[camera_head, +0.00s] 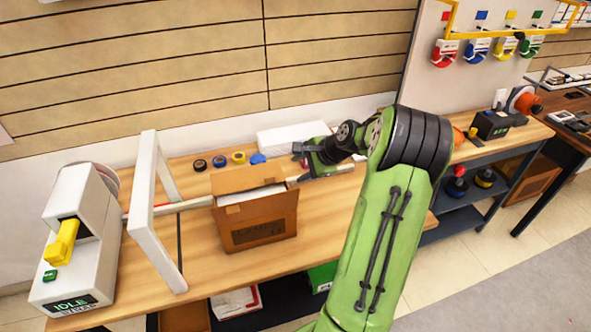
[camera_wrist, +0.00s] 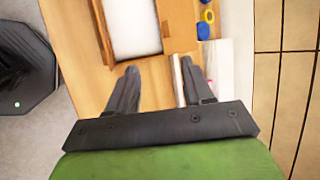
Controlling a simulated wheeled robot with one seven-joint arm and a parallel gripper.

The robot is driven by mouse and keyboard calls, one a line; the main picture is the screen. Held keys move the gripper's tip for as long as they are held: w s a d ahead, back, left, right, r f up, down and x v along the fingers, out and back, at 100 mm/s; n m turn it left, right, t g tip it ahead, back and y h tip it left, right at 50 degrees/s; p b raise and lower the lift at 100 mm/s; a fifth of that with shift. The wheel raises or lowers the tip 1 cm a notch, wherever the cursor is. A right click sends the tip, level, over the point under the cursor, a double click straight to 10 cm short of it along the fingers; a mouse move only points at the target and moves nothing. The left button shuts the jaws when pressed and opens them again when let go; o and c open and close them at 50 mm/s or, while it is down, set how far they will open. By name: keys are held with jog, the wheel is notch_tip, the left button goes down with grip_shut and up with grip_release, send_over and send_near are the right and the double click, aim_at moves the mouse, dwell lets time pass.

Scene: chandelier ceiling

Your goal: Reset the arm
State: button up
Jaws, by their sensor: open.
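My green arm reaches over the wooden workbench (camera_head: 330,219) in the head view. My gripper (camera_head: 300,162) is at the right of an open cardboard box (camera_head: 258,232), close to its upper right edge. In the wrist view my gripper (camera_wrist: 158,72) has its two dark fingers apart, with bare wood between them. Nothing shows held between the fingers. The box, with white content inside (camera_wrist: 134,28), lies just beyond the fingertips in the wrist view. The exact gap between fingers and box cannot be told.
A strapping machine (camera_head: 78,240) with a white frame (camera_head: 148,215) stands at the left. Several tape rolls (camera_head: 219,161) and a white box (camera_head: 292,137) lie at the back. Hooked tape dispensers (camera_head: 445,55) hang at upper right. A dark device (camera_head: 497,124) stands at the bench's right end.

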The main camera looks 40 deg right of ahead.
dwell(0.4)
jog(key=s+a+r+n+g, duration=0.1)
jog(key=a+r+n, duration=0.2)
jog(key=a, duration=0.3)
jog(key=s+a+r+n+g+h, duration=0.1)
jog(key=a+r+n, duration=0.25)
jog(key=a, duration=0.35)
jog(key=s+a+r+n+g, duration=0.1)
jog(key=a+r+n, duration=0.1)
jog(key=a+n, duration=0.3)
jog(key=s+a+r+n, duration=0.3)
jog(key=s+a+n, duration=0.7)
jog(key=s, duration=0.7)
jog(key=shift+s+a+t, duration=0.3)
jog(key=shift+s+a, duration=0.05)
jog(key=shift+a, duration=0.85)
